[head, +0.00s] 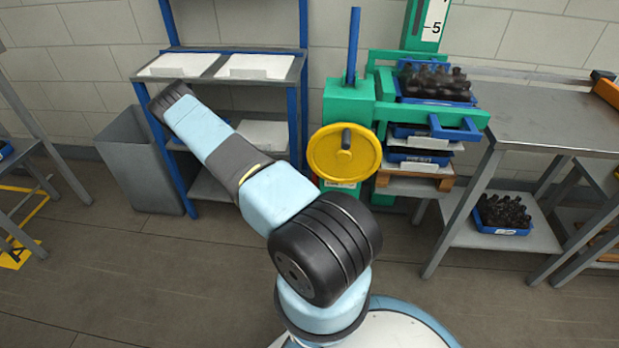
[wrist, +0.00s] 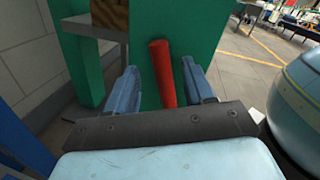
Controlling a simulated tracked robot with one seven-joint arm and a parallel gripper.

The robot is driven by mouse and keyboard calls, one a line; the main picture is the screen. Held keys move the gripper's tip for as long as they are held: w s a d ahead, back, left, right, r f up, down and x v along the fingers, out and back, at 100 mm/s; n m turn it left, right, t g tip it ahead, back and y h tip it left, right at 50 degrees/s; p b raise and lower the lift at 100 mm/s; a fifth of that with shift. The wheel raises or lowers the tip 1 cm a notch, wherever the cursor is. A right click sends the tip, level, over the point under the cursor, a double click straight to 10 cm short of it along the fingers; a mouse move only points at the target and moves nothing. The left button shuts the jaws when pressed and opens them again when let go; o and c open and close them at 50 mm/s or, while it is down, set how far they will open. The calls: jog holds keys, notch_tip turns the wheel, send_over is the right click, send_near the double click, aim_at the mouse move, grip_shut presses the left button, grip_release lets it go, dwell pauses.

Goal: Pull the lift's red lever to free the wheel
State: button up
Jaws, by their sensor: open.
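The red lever (wrist: 162,72) stands out from the lift's green panel (wrist: 190,30) in the wrist view, leaning slightly. My gripper (wrist: 159,72) is open, its two blue fingers on either side of the lever, with a gap visible on each side. I cannot tell whether the fingertips touch the panel. In the head view the lift is a green frame (head: 349,103) with a yellow wheel (head: 343,153) on its front. My gripper does not show there, and the lever cannot be made out.
A blue crate of dark bottles (head: 436,83) sits high on the lift, with more trays below. A metal table (head: 540,125) stands right, with another bottle crate (head: 502,213) on its lower shelf. A blue-framed rack (head: 305,95) and grey bin (head: 135,160) stand left.

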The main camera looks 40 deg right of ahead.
jog(key=shift+x, duration=1.8)
grip_shut()
